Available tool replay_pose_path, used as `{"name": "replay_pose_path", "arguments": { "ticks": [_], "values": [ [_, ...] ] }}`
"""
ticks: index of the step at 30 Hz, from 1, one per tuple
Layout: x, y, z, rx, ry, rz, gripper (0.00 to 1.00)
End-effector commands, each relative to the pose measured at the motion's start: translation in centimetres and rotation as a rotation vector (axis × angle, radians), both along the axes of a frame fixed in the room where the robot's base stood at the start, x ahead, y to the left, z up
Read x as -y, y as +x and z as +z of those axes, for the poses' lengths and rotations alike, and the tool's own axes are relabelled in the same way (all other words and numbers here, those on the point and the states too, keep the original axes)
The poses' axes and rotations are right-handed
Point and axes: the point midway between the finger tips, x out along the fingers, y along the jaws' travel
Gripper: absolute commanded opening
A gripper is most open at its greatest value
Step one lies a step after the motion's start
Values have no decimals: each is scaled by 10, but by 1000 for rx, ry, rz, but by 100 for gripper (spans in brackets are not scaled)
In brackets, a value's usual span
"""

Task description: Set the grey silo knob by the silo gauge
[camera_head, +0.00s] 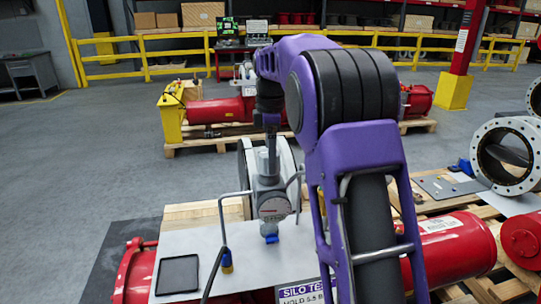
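The grey silo valve unit (268,187) stands upright on a pale board behind my arm. The silo gauge (274,208) is a round white dial on its front; its needle and numbers are too small to read. My purple arm reaches over, and my gripper (269,146) points down at the top of the unit. The fingertips are small and blend with the grey parts there. I cannot make out the grey silo knob separately, nor whether the gripper touches it. A sign (303,291) reads "SILO TE..." and "HOLD 5.5 B..."; my arm hides the rest.
Bent grey pipes flank the unit; a black tray (179,275) lies left on the board. Red cylinders (455,248) lie at right and lower left. A large flanged ring (507,157) stands at right. Open grey floor lies left; yellow railings (130,64) run behind.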

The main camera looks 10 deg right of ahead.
Motion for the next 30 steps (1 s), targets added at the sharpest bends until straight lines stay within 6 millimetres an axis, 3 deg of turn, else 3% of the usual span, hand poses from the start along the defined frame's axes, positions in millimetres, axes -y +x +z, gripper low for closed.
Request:
{"name": "replay_pose_path", "arguments": {
  "ticks": [1, 12, 22, 30],
  "values": [
    [0, 0, 0, 0, 0, 0, 82],
    [0, 0, 0, -1, 0, 0, 18],
    [0, -1, 2, -3, 0, -54, 18],
    [0, -1, 4, -3, 1, -234, 18]
  ]
}}
